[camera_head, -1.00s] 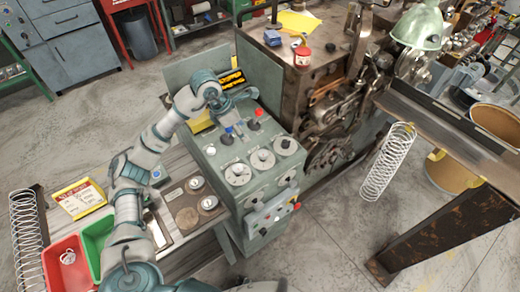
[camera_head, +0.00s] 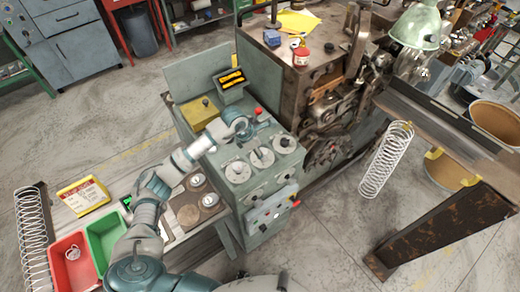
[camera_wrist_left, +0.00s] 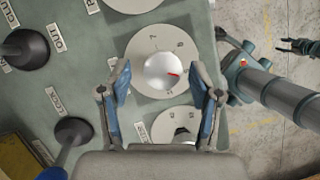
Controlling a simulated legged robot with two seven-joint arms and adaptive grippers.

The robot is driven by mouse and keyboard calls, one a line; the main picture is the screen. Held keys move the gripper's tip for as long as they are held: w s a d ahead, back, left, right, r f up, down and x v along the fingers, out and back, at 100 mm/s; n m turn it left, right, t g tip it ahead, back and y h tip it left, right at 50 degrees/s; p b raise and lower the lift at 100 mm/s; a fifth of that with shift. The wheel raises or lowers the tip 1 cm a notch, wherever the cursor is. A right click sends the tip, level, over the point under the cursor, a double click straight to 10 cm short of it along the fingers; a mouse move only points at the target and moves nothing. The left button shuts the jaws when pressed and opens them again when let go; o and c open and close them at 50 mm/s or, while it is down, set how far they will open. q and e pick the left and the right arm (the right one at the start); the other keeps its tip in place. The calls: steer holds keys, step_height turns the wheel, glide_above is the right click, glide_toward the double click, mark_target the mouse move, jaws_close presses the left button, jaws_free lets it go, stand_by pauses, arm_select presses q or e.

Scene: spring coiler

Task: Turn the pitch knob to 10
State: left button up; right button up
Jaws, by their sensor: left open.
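The control box (camera_head: 236,205) has three white dials on its sloped top: a left dial (camera_head: 238,172), a middle dial (camera_head: 262,157) and a right dial (camera_head: 284,144). I cannot read which is labelled pitch. My left gripper (camera_head: 250,133) is above the panel, behind the middle dial. In the left wrist view, its open fingers (camera_wrist_left: 162,92) lie either side of a round silver knob (camera_wrist_left: 160,70) with a red pointer mark, with gaps on both sides. The dial's numerals are too small to read surely. My right gripper (camera_wrist_left: 301,46) shows at the right edge, over the floor.
Black-knobbed levers (camera_wrist_left: 27,48) and a blue-handled lever (camera_wrist_left: 70,135) stand left of the dial in the wrist view. A red button (camera_head: 258,111) is on the panel. Red bin (camera_head: 68,262) and green bin (camera_head: 104,236) sit at lower left. A spring (camera_head: 386,160) hangs at right.

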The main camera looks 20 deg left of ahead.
arm_select(q)
steer(key=shift+d, duration=0.1)
steer(key=c, duration=1.1)
steer(key=shift+c, duration=0.2)
arm_select(e)
steer(key=shift+f, duration=0.15)
